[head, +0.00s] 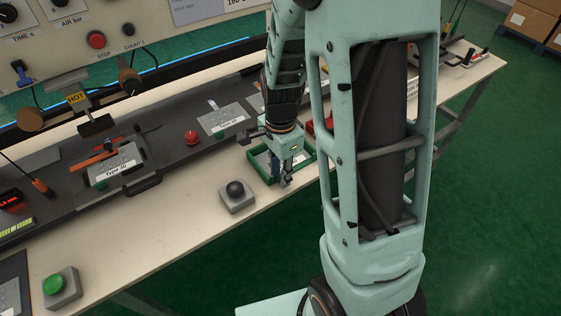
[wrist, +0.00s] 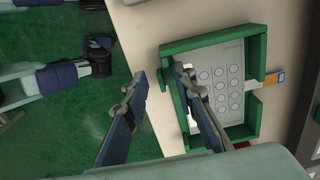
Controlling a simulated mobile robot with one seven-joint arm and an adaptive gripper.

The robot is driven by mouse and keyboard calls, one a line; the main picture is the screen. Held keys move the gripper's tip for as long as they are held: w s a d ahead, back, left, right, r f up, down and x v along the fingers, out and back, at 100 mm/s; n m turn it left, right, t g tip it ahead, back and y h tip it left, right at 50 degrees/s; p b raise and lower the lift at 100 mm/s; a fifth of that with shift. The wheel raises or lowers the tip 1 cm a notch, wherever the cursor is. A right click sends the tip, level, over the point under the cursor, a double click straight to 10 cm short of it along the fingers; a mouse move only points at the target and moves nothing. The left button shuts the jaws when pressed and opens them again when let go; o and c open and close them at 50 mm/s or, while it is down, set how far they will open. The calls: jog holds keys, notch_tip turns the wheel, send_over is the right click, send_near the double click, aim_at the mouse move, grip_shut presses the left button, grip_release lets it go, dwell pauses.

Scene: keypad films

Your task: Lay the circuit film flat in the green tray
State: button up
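The green tray (head: 307,153) sits on the pale bench in the head view, partly hidden by my wrist. In the wrist view, the tray (wrist: 212,41) holds a grey film (wrist: 232,57) with rows of round rings, which I take for the circuit film. It looks about flat, but one finger hides part of it. An orange and blue tab (wrist: 274,79) shows at a gap in the tray's right wall. My gripper (wrist: 160,76) is open, with nothing seen between its fingers. One finger overlaps the tray's left side in the picture; the other is left of the tray. Contact cannot be told.
A grey box with a black knob (head: 237,194) stands left of the tray. A fixture with an orange handle (head: 115,163) and a green button (head: 53,284) are farther left. Bare bench lies between.

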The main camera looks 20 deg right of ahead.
notch_tip(320, 180, up, 12)
jog(key=shift+f, duration=0.25)
dwell(0.4)
